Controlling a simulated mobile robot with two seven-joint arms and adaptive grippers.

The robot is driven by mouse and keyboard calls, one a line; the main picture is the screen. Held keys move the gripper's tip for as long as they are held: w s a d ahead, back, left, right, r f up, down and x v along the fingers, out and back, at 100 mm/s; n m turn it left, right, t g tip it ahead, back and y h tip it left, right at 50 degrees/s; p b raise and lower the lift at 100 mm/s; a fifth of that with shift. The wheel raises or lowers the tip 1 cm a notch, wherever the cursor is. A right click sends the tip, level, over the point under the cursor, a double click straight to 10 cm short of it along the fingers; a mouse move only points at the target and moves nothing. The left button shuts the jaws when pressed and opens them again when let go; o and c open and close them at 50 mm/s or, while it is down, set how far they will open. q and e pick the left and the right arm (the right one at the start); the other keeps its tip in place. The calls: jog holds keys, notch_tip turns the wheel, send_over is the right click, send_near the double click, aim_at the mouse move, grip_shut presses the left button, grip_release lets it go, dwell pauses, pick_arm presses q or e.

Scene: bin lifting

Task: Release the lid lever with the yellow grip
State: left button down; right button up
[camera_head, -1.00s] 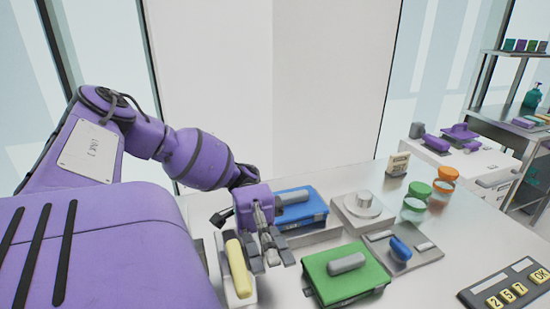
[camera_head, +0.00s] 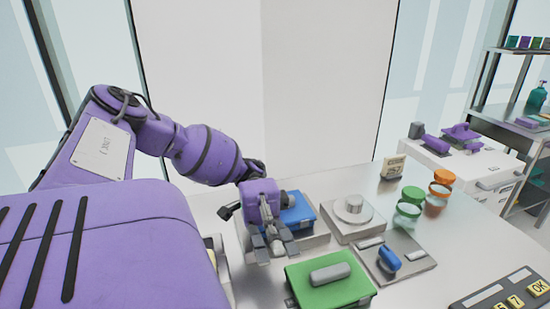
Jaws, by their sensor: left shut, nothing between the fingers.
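My left gripper (camera_head: 274,245) is shut and empty. It hangs over the table in front of the blue-lidded bin (camera_head: 297,216), hiding part of it. The lever with the yellow grip (camera_head: 210,243) is almost wholly hidden behind my purple body; only a sliver shows, left of the gripper and apart from it. I cannot tell the lever's position. A green-lidded box (camera_head: 325,290) with a grey handle lies right of and nearer than the gripper. My right gripper is not in view.
A scale-like device (camera_head: 354,225) and a plate with a blue knob (camera_head: 389,261) stand to the right. Jars with green (camera_head: 410,196) and orange (camera_head: 438,192) lids stand behind them. A keypad (camera_head: 508,292) is at the front right.

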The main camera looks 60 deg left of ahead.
pick_arm(q)
jog(key=b+v, duration=0.2)
jog(key=v, duration=0.5)
jog(key=shift+b, duration=0.3)
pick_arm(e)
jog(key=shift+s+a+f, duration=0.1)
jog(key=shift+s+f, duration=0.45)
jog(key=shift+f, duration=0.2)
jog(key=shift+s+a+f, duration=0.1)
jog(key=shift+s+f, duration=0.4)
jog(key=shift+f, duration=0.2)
